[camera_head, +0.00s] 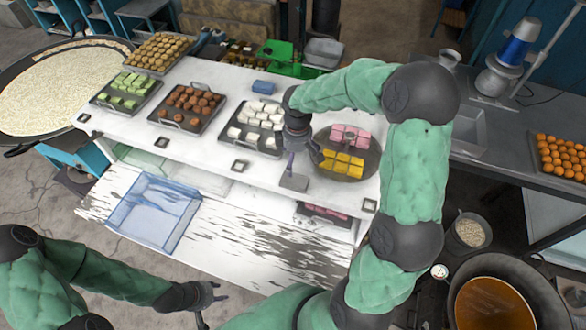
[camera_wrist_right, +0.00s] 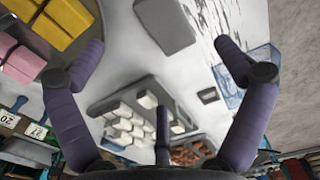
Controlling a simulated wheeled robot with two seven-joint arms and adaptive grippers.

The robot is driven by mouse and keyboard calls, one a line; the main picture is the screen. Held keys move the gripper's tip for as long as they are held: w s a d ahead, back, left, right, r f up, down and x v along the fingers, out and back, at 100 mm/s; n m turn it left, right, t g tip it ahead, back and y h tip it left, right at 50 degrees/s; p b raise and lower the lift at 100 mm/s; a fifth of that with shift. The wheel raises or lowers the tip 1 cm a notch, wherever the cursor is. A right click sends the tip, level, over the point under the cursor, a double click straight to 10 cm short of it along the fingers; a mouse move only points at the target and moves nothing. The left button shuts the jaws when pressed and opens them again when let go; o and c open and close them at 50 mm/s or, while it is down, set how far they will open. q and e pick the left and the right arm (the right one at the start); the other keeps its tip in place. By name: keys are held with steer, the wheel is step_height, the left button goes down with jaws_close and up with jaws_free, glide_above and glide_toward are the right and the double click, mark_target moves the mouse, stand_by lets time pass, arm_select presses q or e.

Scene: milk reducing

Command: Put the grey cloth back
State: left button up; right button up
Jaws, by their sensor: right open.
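The grey cloth (camera_head: 294,182) is a small flat grey rectangle on the white counter, left of the round tray with pink and yellow sweets. It also shows at the top of the right wrist view (camera_wrist_right: 165,25). My right gripper (camera_head: 303,158) is just behind and above the cloth, its fingers spread and empty. In the right wrist view the fingers of this gripper (camera_wrist_right: 160,60) stand wide apart, with the cloth beyond them. My left gripper (camera_head: 209,300) hangs at the lower left, in front of the counter, with its fingers apart and nothing between them.
The round tray (camera_head: 372,168) stands right of the cloth. A tray of white sweets (camera_head: 255,127) is close on the left. A small blue folded item (camera_head: 263,87) lies at the back. A clear blue bin (camera_head: 155,212) is on the lower shelf.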

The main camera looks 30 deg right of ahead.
steer(key=shift+r, duration=0.95)
